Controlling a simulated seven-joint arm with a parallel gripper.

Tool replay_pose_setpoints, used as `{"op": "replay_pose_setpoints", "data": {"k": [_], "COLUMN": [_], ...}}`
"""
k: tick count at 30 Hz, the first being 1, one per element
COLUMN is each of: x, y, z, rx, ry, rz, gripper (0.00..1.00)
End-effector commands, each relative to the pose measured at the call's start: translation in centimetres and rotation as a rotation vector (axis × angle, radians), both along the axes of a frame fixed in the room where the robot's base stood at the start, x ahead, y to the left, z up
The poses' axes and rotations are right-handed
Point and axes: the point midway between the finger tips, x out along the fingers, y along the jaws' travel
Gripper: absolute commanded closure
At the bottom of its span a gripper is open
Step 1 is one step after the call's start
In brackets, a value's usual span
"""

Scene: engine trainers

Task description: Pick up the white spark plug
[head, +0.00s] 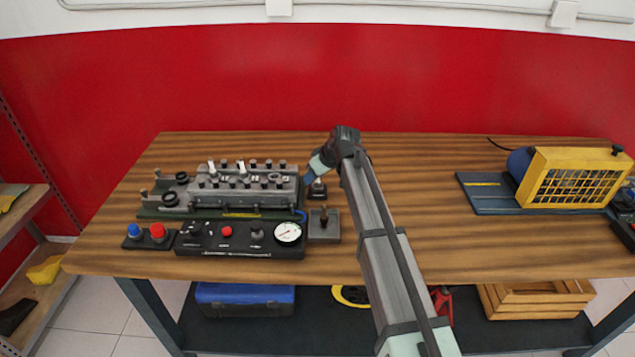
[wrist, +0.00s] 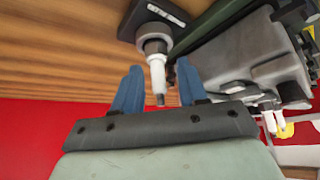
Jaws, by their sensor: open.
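A white spark plug (wrist: 157,72) with a pale collar and a grey tip stands on a small dark stand (wrist: 171,14) in the wrist view. The stand (head: 317,195) is just right of the engine head in the head view; the plug there is small and hard to make out. My gripper (wrist: 158,82) is open, with one blue finger on each side of the plug's tip in the picture. No contact shows, and I cannot tell how deep the plug is between the fingers. In the head view my gripper (head: 309,178) is beside the stand.
The grey engine head (head: 230,188) with white plugs (wrist: 272,122) stands close on the left in the head view. A control panel with a gauge (head: 288,232) and a small grey block (head: 324,228) are in front. The wooden table (head: 440,190) is clear to the right, up to a yellow caged unit (head: 575,178).

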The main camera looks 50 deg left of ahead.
Motion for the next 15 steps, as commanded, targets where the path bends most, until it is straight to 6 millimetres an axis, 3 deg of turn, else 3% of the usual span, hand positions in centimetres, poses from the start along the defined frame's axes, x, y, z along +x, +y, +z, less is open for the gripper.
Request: {"op": "replay_pose_setpoints", "data": {"k": [5, 15], "x": [-0.01, -0.01], "y": [-0.02, -0.04], "z": [0.03, 0.06], "rx": [0.000, 0.000], "ry": [0.000, 0.000], "rz": [0.000, 0.000], "gripper": [0.59, 0.91]}}
